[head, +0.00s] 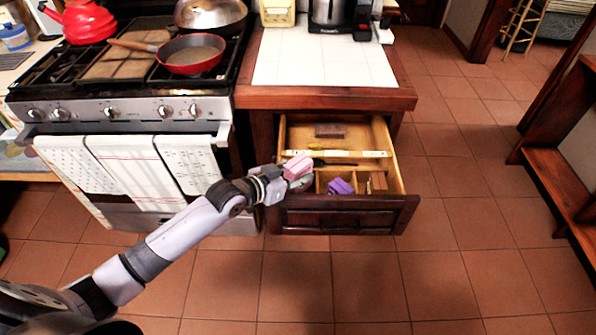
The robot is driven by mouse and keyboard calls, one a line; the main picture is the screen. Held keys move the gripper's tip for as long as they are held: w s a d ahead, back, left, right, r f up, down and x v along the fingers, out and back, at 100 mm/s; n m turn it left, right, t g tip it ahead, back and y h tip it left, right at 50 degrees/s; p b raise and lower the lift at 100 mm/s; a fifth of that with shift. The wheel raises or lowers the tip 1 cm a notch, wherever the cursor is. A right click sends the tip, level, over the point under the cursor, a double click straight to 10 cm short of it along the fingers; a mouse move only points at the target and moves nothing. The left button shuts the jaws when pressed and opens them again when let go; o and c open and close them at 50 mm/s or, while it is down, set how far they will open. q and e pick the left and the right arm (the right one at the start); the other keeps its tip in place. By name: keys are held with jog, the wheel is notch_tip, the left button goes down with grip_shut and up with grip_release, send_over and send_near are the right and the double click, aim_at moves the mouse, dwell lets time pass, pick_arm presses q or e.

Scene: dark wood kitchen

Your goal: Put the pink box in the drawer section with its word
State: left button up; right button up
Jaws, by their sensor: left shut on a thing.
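The pink box (297,166) is held at the tip of my left gripper (298,181), above the left side of the open drawer (342,214). The gripper is shut on it. The drawer is pulled out below the white-tiled counter and is divided into sections by wooden strips. A purple thing (340,187) lies in a front section, and brown pieces (377,181) lie to its right. A white strip with marks too small to read runs across the drawer's middle. The gripper hides part of the drawer's left side. My right gripper is out of view.
A stove (120,112) with a red pan (192,55) and hanging towels (188,163) stands left of the drawer. The tiled counter (325,62) is above the drawer, with appliances at its back. The tile floor in front and right is clear. A wooden shelf (565,160) stands far right.

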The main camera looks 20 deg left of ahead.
pick_arm(q)
jog(key=o, duration=1.2)
jog(key=shift+r, duration=0.1)
jog(key=shift+r, duration=0.35)
jog(key=shift+s+a+r+p, duration=0.1)
jog(key=shift+s+r+p, duration=0.05)
jog(key=shift+r+p, duration=0.2)
jog(key=v, duration=1)
jog(key=shift+s+a+f, duration=0.1)
jog(key=shift+f, duration=0.1)
jog(key=shift+s+a+r, duration=0.3)
jog(key=shift+s+r, duration=0.1)
jog(key=shift+s, duration=0.15)
